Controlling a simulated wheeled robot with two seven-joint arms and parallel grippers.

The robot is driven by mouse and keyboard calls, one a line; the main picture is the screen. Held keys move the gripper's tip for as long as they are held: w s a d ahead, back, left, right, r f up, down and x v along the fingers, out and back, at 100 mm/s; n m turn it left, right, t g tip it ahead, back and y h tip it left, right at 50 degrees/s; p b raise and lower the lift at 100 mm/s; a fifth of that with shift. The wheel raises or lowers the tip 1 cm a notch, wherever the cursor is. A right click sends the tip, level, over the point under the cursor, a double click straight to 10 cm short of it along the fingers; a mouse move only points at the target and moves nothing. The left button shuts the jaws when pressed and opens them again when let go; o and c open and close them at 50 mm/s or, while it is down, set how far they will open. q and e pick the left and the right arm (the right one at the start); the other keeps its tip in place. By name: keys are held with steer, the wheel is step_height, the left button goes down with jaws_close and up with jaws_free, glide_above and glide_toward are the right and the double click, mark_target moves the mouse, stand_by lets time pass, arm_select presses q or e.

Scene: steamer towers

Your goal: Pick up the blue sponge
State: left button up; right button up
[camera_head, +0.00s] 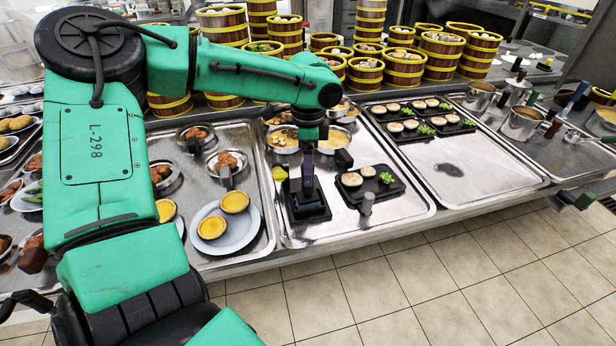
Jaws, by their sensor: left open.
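My left arm comes in from the left and reaches over the steel counter. Its wrist points down over a metal tray. My left gripper (307,190) is open, low over the tray's left part, beside a black plate of small round buns (368,184). The dark fingers are hard to separate from the dark shapes around them. I cannot make out a clear blue sponge. A slanted blue-grey object (575,96) shows among the pots at the right; it is too small to tell what it is. My right gripper is not in view.
A plate (246,238) with yellow tarts lies left of the gripper. Metal bowls (283,138) stand behind it. Stacked bamboo steamers (408,68) line the back. Metal pots (521,122) stand at the right. The right tray (480,172) has bare space in front.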

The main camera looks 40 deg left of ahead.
arm_select(q)
step_height(320, 180, down, 3)
steer(key=shift+s+r, duration=0.1)
steer(key=shift+s, duration=0.05)
steer(key=shift+f, duration=0.2)
jaws_close()
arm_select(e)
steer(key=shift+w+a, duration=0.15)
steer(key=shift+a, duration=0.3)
arm_select(q)
steer(key=shift+r, duration=0.1)
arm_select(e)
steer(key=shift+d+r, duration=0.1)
arm_select(q)
steer(key=shift+r, duration=0.25)
step_height(320, 180, up, 20)
steer(key=p, duration=0.1)
steer(key=shift+f, duration=0.25)
steer(key=c, duration=0.9)
jaws_free()
jaws_close()
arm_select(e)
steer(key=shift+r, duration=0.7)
